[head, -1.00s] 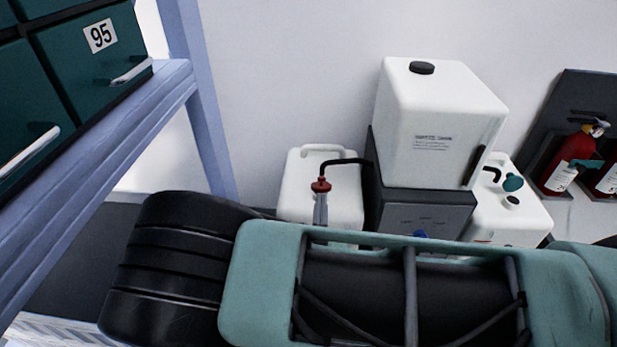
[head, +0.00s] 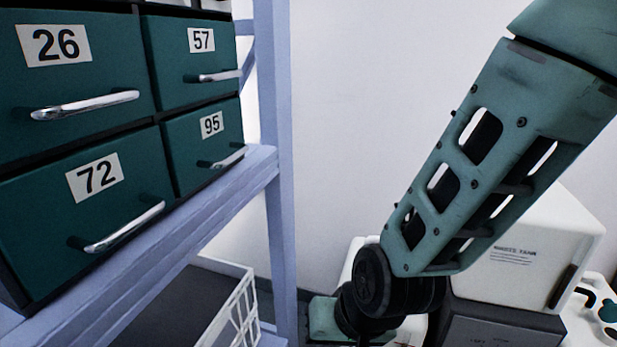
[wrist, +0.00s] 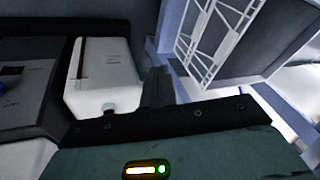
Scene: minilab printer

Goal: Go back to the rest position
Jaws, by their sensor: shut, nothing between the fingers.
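My gripper (wrist: 157,84) shows in the wrist view as dark fingers closed together, with nothing held. It points toward a white tank (wrist: 100,75) and the blue-grey rack post beside it; I cannot tell the distance. In the head view my teal arm slants from the upper right down to the bottom middle. Its black wrist joint is low in front of the white tanks, and the fingers cannot be made out there.
A drawer cabinet (head: 150,118), its visible drawers shut, stands on a blue-grey rack (head: 282,170) at left. A white wire basket (head: 240,305) is below. A large white tank (head: 520,255) on a dark grey box (head: 500,328) stands behind my arm. Bare wall fills the middle.

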